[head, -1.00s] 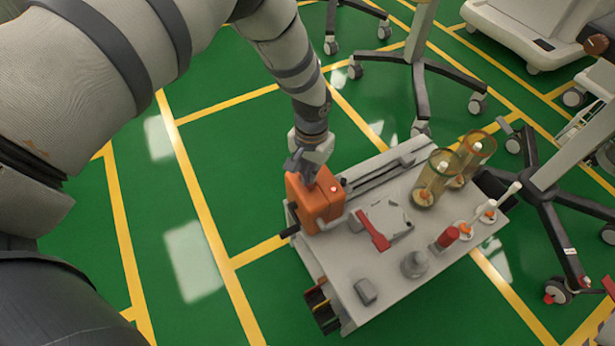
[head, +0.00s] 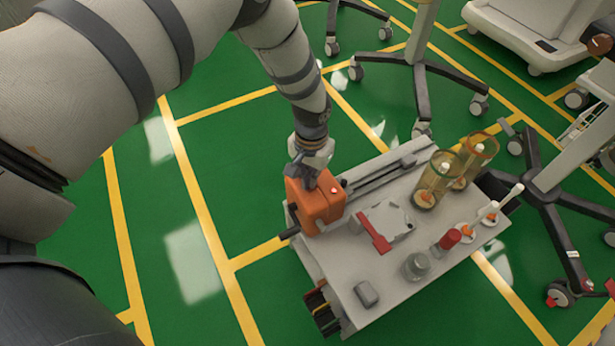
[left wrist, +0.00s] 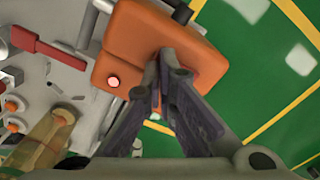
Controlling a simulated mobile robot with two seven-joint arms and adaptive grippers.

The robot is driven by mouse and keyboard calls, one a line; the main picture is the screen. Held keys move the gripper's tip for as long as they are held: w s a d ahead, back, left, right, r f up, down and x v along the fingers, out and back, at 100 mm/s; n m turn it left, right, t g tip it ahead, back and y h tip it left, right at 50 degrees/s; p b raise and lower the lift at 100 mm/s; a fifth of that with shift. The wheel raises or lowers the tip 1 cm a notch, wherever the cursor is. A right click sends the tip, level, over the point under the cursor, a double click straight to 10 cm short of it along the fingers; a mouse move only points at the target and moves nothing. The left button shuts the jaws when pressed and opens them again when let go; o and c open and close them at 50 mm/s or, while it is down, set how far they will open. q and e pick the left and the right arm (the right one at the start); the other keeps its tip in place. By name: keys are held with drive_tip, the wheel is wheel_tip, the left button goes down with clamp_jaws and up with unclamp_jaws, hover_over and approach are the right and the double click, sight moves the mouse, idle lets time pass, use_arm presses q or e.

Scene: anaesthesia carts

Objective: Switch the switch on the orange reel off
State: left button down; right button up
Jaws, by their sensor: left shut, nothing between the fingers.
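The orange reel (head: 318,205) stands at the left corner of the grey cart top (head: 385,285). It also shows in the left wrist view (left wrist: 130,45). My left gripper (head: 308,183) is shut and empty, over the reel's back edge. In the left wrist view its fingertips (left wrist: 165,75) are together, right of the button, at a dark knob-like part on the reel. I cannot tell whether they touch it. My right gripper is not in view.
A red lever (head: 374,232) on a light plate, a red-capped piece (head: 448,238), a grey knob (head: 416,265) and amber cylinders (head: 436,180) stand on the cart. Wheeled stand legs (head: 555,240) are close at right. Green floor is clear at left.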

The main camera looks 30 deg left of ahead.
use_arm(q)
drive_tip(key=shift+f, duration=0.2)
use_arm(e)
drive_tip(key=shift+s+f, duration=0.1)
use_arm(q)
drive_tip(key=shift+r, duration=0.1)
drive_tip(key=shift+r+p, duration=1.5)
drive_tip(key=shift+r, duration=2.05)
drive_tip(key=shift+f, duration=0.15)
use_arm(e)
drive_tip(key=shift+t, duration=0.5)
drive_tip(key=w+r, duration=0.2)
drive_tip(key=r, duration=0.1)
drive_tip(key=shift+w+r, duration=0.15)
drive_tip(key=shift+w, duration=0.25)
